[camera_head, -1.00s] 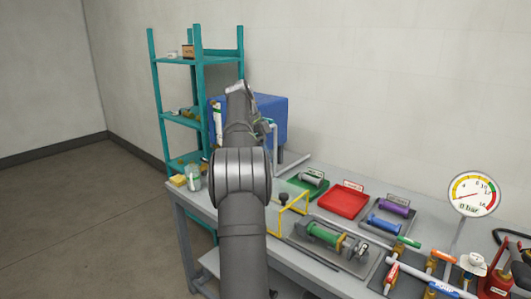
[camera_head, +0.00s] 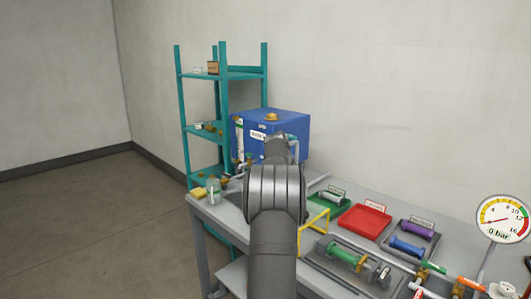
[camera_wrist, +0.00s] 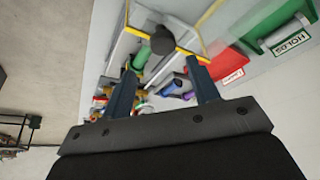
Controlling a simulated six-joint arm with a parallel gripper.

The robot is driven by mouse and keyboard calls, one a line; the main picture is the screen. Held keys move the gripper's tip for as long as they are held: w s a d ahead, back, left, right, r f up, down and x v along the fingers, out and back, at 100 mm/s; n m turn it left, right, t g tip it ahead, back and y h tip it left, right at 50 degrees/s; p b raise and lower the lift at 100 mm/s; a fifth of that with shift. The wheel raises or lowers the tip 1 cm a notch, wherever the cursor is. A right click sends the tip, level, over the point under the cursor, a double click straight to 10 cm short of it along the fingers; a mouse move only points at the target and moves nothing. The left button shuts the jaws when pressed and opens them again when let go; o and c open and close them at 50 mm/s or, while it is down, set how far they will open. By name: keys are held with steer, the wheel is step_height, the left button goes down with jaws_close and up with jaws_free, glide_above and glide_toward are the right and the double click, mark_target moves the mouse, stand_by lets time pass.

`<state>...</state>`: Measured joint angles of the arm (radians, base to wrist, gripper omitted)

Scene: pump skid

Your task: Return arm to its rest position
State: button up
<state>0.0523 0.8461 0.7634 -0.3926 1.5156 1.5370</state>
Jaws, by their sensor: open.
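My gripper (camera_wrist: 165,90) shows in the wrist view with its two dark fingers spread apart and nothing between them. Behind the fingers the bench's items show, at a distance. In the head view my grey arm reaches away over the left part of the bench, toward the blue tank (camera_head: 283,132). The gripper itself is hidden there behind the arm.
The grey bench (camera_head: 233,215) holds a yellow frame (camera_head: 314,231), a red tray (camera_head: 364,221), a green tray (camera_head: 322,205), a green cylinder unit (camera_head: 347,255) and a pressure gauge (camera_head: 502,219). A teal shelf (camera_head: 222,110) stands behind. Floor at left is clear.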

steer(key=x, duration=0.6)
steer(key=shift+r, duration=0.1)
steer(key=v, duration=1.7)
steer(key=shift+a+r, duration=0.1)
steer(key=shift+a, duration=0.05)
steer(key=shift+x, duration=8.55)
steer(key=shift+d, duration=0.25)
steer(key=shift+s+d, duration=0.2)
steer(key=shift+s, duration=0.1)
